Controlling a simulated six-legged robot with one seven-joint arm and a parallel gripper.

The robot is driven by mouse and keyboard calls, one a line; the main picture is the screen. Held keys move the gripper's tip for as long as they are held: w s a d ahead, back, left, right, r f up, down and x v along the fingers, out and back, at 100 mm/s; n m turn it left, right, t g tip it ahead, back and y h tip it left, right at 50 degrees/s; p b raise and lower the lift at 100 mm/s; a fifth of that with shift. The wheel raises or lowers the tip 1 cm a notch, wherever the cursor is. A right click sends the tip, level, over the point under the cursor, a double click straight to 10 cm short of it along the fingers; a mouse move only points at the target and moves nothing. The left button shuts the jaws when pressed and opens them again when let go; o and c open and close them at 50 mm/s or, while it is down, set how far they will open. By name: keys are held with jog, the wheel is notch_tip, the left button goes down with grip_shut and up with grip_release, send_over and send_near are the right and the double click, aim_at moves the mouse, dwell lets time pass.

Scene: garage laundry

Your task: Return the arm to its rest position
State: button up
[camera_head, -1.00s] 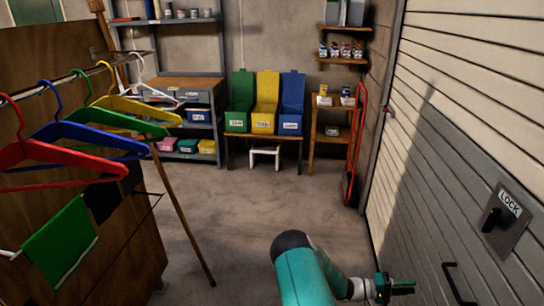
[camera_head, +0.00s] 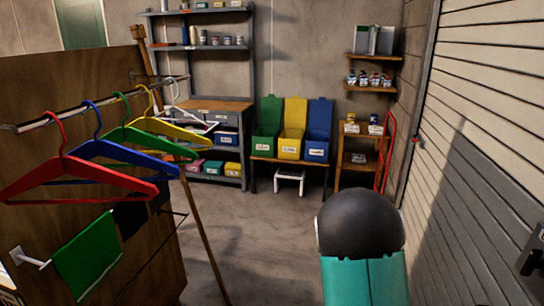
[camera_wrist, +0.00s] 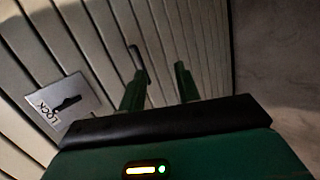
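My gripper (camera_wrist: 160,88) shows in the wrist view with its two green fingers apart and nothing between them. It points past the slatted garage door, with the concrete floor to the right. In the head view my teal arm, with a dark round joint, rises at the lower right. It hides my gripper there. The garage door's lock plate (camera_wrist: 57,105) is left of the fingers in the wrist view, and a dark door handle (camera_wrist: 137,57) is just beyond them. I cannot tell whether the fingers touch the handle.
Coloured hangers (camera_head: 95,165) hang on a rail at the left, above a green cloth (camera_head: 87,255). A wooden pole (camera_head: 205,240) leans there. Green, yellow and blue bins (camera_head: 291,147) stand at the back. The slatted door (camera_head: 480,130) bounds the right. The middle floor (camera_head: 255,225) is clear.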

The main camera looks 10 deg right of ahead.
jog(key=s+a+r+n+t+y, duration=0.2)
jog(key=s+a+r+t, duration=0.1)
jog(key=a+r, duration=0.4)
jog(key=s+a+r+n+t+y, duration=0.3)
jog(key=a+r+t, duration=0.2)
jog(key=a, duration=0.7)
jog(key=s+a+r+n+t+y, duration=0.2)
jog(key=s+a+r+t, duration=0.1)
jog(key=a+r, duration=0.5)
jog(key=shift+s+a+r+t+y, duration=0.4)
jog(key=shift+a+t, duration=0.2)
jog(key=shift+a, duration=0.2)
